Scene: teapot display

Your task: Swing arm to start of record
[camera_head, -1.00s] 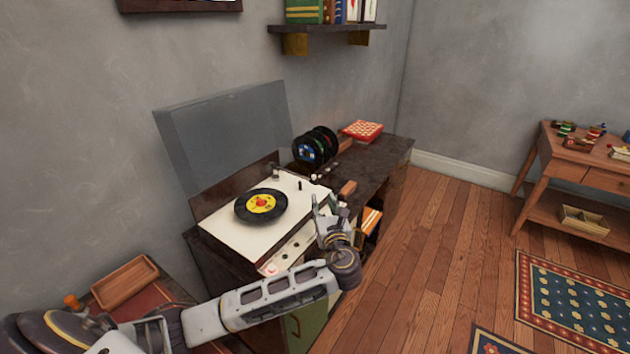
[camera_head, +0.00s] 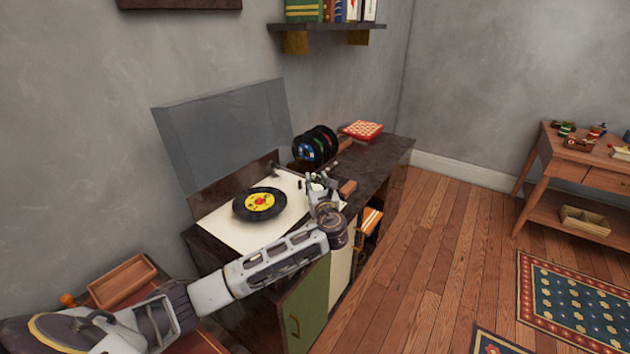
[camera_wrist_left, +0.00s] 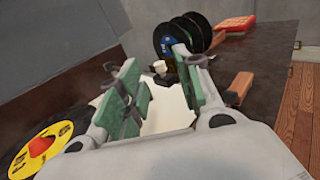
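A record player (camera_head: 225,226) with a pale top and raised grey lid (camera_head: 225,135) stands on the dark cabinet. A black record with a yellow and red label (camera_head: 260,203) lies on it; part of the record (camera_wrist_left: 40,150) shows at lower left in the wrist view. My left gripper (camera_head: 320,184) is above the player's right side, right of the record. In the wrist view, my left gripper's green-padded fingers (camera_wrist_left: 158,80) are apart. A small white part (camera_wrist_left: 160,67) shows between them, apparently untouched. I cannot clearly make out the record player's arm. My right gripper is out of view.
Several upright records (camera_head: 315,146) and a red box (camera_head: 362,130) stand behind on the cabinet. A wooden block (camera_head: 348,188) lies right of my gripper. A wooden tray (camera_head: 122,282) is at lower left.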

